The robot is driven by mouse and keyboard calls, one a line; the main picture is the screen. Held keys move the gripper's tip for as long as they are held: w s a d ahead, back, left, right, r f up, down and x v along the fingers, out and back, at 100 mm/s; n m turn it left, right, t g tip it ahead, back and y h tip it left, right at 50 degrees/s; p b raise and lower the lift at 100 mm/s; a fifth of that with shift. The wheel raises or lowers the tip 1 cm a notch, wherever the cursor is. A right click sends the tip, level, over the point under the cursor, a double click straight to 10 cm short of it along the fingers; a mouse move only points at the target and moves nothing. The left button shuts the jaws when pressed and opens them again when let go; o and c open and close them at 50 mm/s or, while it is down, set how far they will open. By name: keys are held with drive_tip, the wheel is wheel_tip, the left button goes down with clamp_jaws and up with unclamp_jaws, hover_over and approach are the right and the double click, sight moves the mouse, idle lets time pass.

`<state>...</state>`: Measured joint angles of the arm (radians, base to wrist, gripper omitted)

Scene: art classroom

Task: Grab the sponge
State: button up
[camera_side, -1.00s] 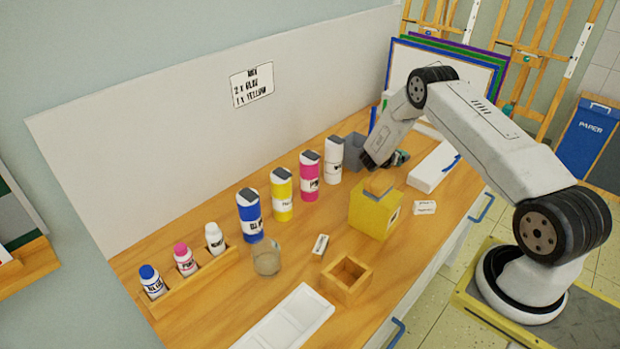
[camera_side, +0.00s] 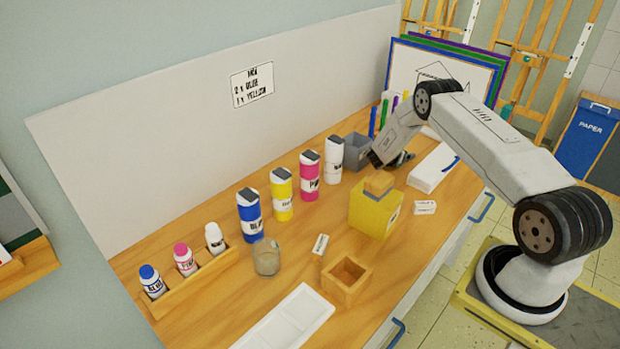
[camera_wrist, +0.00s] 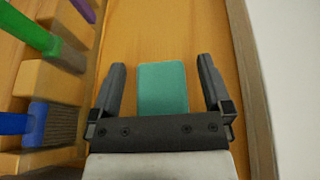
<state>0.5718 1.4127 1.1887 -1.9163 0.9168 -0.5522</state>
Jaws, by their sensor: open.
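In the wrist view, a flat teal rectangular block (camera_wrist: 162,90), which looks like the sponge, lies on the wooden surface. My gripper (camera_wrist: 161,66) is open, with one finger on each side of the block and a visible gap on both sides. The block's near edge reaches the gripper's palm in the picture; how high the gripper is above it I cannot tell. In the side view my gripper (camera_side: 398,162) points down at the far part of the table, behind the yellow box (camera_side: 374,213). The sponge is mostly hidden there.
Left of my gripper in the wrist view stands a wooden rack with blue (camera_wrist: 38,122) and green (camera_wrist: 35,36) handled tools. A white flat object (camera_side: 433,167) lies to the right. A grey container (camera_side: 355,150) and upright paint bottles (camera_side: 332,158) stand to the left in the side view.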

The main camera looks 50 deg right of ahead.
drive_tip(key=c, duration=1.2)
drive_tip(key=shift+r, duration=0.1)
drive_tip(key=shift+r, duration=1.45)
drive_tip(key=s+a+r, duration=0.6)
drive_tip(key=s, duration=0.1)
drive_tip(key=s+a+r, duration=0.2)
drive_tip(key=s+r, duration=0.2)
drive_tip(key=shift+a, duration=0.4)
